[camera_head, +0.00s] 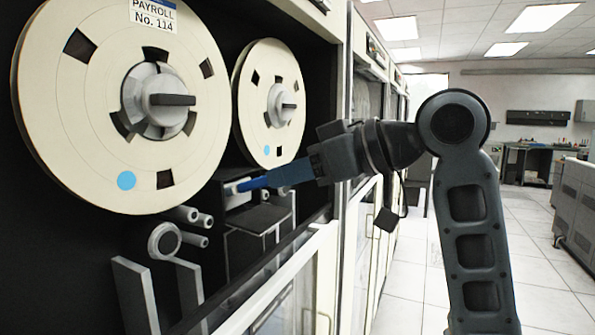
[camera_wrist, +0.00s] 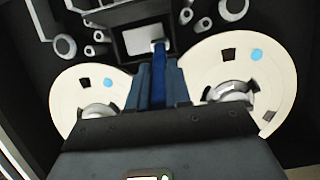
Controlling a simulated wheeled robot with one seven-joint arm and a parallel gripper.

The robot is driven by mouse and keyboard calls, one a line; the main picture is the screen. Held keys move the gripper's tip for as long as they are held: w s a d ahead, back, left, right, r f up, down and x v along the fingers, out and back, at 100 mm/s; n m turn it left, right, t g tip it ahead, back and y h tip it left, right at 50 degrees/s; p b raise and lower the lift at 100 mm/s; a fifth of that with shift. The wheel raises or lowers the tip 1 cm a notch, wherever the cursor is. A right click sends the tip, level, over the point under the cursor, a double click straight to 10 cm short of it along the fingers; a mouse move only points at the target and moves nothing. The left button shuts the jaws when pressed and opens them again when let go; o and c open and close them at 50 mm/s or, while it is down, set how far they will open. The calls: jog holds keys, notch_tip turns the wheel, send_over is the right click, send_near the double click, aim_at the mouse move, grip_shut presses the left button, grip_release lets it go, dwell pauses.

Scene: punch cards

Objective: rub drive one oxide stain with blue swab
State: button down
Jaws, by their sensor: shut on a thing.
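My gripper (camera_head: 312,166) is shut on the blue swab (camera_head: 262,180), which points left into the tape drive below and between the two reels. I cannot make out the oxide stain in either view.
The large cream reel (camera_head: 75,110) marked Payroll No. 114 and a smaller reel (camera_head: 262,75) flank the head area. Rollers (camera_head: 185,214) and grey guide plates (camera_head: 135,290) sit below. The drive's white door frame (camera_head: 290,285) is close under my arm. The aisle floor (camera_head: 550,290) at right is clear.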

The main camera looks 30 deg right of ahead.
jog(key=shift+s, duration=0.15)
jog(key=shift+s+d, duration=0.85)
jog(key=shift+s, duration=0.35)
jog(key=shift+s+d, duration=0.85)
jog(key=shift+s, duration=0.3)
jog(key=shift+s+d, duration=0.9)
jog(key=shift+s, duration=0.3)
